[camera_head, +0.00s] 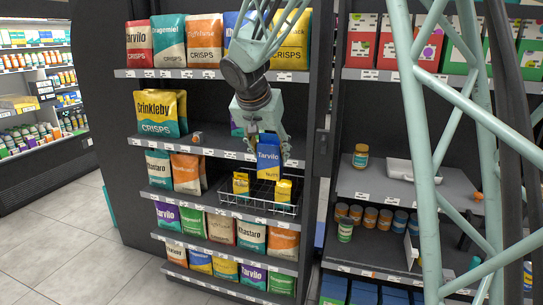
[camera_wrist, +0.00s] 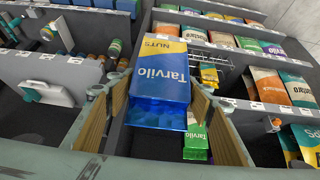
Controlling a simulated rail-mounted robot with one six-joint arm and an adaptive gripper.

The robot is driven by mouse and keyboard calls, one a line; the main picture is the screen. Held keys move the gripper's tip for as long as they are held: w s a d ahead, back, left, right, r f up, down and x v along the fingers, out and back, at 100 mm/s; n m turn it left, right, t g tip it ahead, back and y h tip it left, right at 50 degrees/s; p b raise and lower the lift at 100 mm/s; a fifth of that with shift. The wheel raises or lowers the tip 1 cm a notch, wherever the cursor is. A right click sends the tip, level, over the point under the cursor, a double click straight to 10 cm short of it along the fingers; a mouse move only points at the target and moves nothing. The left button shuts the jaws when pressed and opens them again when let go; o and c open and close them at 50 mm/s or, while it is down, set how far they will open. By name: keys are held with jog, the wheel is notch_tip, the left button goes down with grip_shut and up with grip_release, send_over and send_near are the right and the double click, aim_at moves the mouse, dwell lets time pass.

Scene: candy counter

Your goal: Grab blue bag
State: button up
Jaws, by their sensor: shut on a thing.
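The blue bag (camera_head: 268,157), marked Tarvilo and Nuts with a yellow lower band, hangs upright in my gripper (camera_head: 268,138) in the head view. In the wrist view the blue bag (camera_wrist: 160,82) appears upside down between the two fingers of my gripper (camera_wrist: 165,115). My gripper is shut on the bag's upper part. The bag is in front of the shelf, above a white wire basket (camera_head: 258,203). In the head view I cannot tell whether its bottom touches the basket.
Small yellow bags (camera_head: 241,184) and (camera_head: 283,190) stand in the wire basket on either side of the blue bag. Crisps bags (camera_head: 157,113) fill shelves left and above. A dark upright divider (camera_head: 318,150) stands to the right. A jar (camera_head: 361,156) and white tray (camera_head: 410,169) sit on the right shelf.

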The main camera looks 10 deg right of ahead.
aim_at(269, 162)
jog(key=shift+s+a+b, duration=0.25)
jog(key=shift+s+a, duration=0.05)
jog(key=shift+s, duration=0.35)
jog(key=shift+s+a+b, duration=0.25)
jog(key=shift+s+a, duration=0.1)
jog(key=shift+s, duration=0.3)
jog(key=shift+s+a+b, duration=0.25)
jog(key=shift+s+a, duration=0.05)
jog(key=shift+s, duration=0.35)
jog(key=shift+w+d, duration=0.15)
